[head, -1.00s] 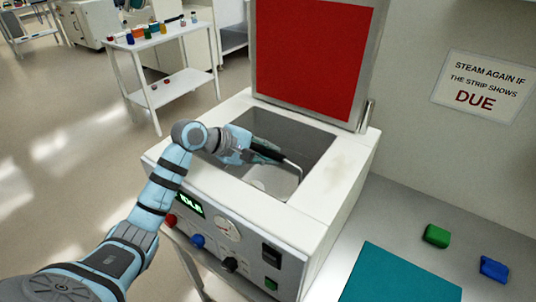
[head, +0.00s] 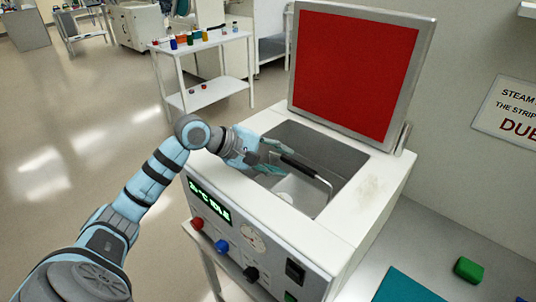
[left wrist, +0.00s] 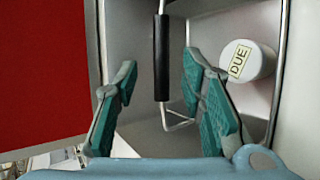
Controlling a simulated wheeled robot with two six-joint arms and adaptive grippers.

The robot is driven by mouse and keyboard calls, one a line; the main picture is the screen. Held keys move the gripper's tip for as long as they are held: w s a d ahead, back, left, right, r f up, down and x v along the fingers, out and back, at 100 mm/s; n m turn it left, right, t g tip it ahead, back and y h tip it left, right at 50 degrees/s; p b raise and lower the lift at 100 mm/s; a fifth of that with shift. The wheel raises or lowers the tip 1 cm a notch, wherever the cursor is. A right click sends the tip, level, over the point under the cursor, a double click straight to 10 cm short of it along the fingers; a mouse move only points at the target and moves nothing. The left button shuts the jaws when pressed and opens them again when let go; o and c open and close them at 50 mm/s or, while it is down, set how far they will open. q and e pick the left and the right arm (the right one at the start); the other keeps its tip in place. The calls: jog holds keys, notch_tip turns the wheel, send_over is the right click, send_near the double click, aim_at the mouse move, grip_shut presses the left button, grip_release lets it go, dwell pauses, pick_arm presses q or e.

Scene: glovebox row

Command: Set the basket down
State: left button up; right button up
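The basket's black handle grip (head: 301,169), on a bent metal wire, shows inside the open chamber of the steam box (head: 352,198). In the left wrist view the grip (left wrist: 161,60) lies in line with the gap between my fingers, beyond their tips. My left gripper (head: 272,157) reaches into the chamber opening from the left, and its teal fingers are spread. They also show apart and empty in the left wrist view (left wrist: 160,72). A white canister (left wrist: 247,62) marked DUE is beside the handle. The basket's underside is hidden. My right gripper is out of view.
The box's red-faced lid (head: 354,70) stands open behind the chamber. The front panel's display (head: 210,200) reads IDLE. A green block (head: 468,269) and a teal mat (head: 405,288) lie on the counter at right. A white cart (head: 205,75) stands behind.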

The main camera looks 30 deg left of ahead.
pick_arm(q)
jog(key=v, duration=0.4)
jog(key=shift+s+r, duration=0.25)
jog(key=shift+s, duration=0.05)
jog(key=shift+a, duration=0.1)
